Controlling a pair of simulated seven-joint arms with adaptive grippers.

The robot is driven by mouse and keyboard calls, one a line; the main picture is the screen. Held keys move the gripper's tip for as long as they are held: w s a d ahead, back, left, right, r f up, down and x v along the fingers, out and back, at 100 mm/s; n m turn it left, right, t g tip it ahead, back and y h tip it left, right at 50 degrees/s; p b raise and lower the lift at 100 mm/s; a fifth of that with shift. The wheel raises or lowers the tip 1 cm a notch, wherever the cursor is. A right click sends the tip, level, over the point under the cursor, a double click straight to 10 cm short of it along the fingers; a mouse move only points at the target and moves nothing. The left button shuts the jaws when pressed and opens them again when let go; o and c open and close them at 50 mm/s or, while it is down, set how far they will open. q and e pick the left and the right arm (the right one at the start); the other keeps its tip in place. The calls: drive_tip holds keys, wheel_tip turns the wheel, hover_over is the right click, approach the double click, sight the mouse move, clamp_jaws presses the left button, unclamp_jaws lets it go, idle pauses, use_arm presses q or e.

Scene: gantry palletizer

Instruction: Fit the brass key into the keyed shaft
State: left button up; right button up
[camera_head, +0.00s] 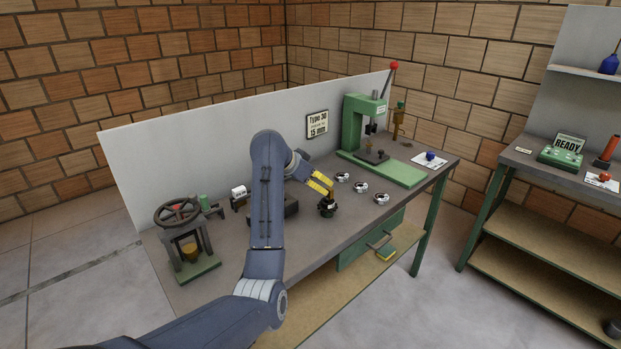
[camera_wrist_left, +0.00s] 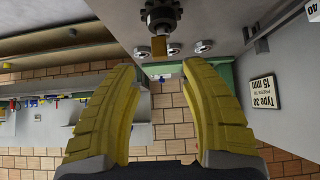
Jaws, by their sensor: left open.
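My left gripper (camera_head: 324,189) has yellow fingers and hangs low over the middle of the bench. In the left wrist view its two fingers (camera_wrist_left: 158,68) are apart with nothing between them. Just past the fingertips is a small brass-coloured block (camera_wrist_left: 158,47), which looks like the key. It lines up with the end of a dark, toothed, shaft-like part (camera_wrist_left: 160,15). I cannot tell whether the block is seated in the shaft or only in front of it. In the head view a dark part (camera_head: 327,208) is just below the gripper, and no key can be made out there. My right gripper is not in view.
Several silver rings (camera_head: 361,187) lie right of the gripper. A green press (camera_head: 362,120) stands at the back right, and a handwheel fixture (camera_head: 178,212) at the left. A grey panel (camera_head: 200,140) with a "Type 30" sign (camera_head: 317,124) backs the bench.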

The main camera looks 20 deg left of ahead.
use_arm(q)
drive_tip(key=shift+v, duration=2.15)
